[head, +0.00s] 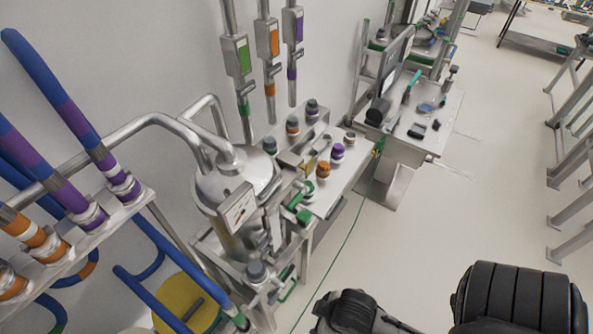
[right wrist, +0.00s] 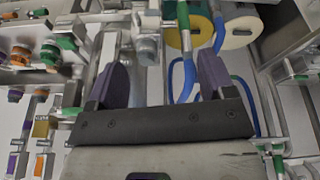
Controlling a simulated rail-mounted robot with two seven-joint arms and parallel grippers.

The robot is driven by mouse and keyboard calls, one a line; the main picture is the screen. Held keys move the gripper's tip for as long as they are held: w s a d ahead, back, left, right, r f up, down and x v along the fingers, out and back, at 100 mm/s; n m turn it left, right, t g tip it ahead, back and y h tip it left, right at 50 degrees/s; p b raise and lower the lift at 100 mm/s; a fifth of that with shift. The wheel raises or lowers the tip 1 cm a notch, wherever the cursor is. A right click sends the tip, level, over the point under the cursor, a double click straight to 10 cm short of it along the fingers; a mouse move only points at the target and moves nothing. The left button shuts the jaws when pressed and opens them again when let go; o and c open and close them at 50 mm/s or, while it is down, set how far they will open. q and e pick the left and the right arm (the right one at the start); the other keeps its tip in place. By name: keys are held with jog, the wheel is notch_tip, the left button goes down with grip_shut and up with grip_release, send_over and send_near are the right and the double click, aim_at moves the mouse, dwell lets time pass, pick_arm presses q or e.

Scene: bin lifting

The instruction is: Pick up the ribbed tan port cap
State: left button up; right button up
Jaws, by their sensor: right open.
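Several port caps stand on the metal bench in the head view: an orange one (head: 323,169), a purple one (head: 337,152), and a small pale cap with a dark top (head: 349,138) at the far end. The pale cap may be the ribbed tan one, but its ribs and exact colour are too small to tell. My right gripper (right wrist: 160,72) is open and empty in the right wrist view, its two dark fingers wide apart. Caps show beyond it at the left, including a green one (right wrist: 50,52) and an orange one (right wrist: 20,57). My left gripper is not in view.
A steel vessel (head: 238,178) with bent pipes stands left of the bench. Coloured hoses in a rack (head: 100,225) fill the left side. A yellow drum (head: 185,302) is below. A second metal table (head: 435,130) stands behind.

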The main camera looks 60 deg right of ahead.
jog(key=shift+a, duration=0.1)
jog(key=o, duration=0.5)
jog(key=shift+c, duration=0.2)
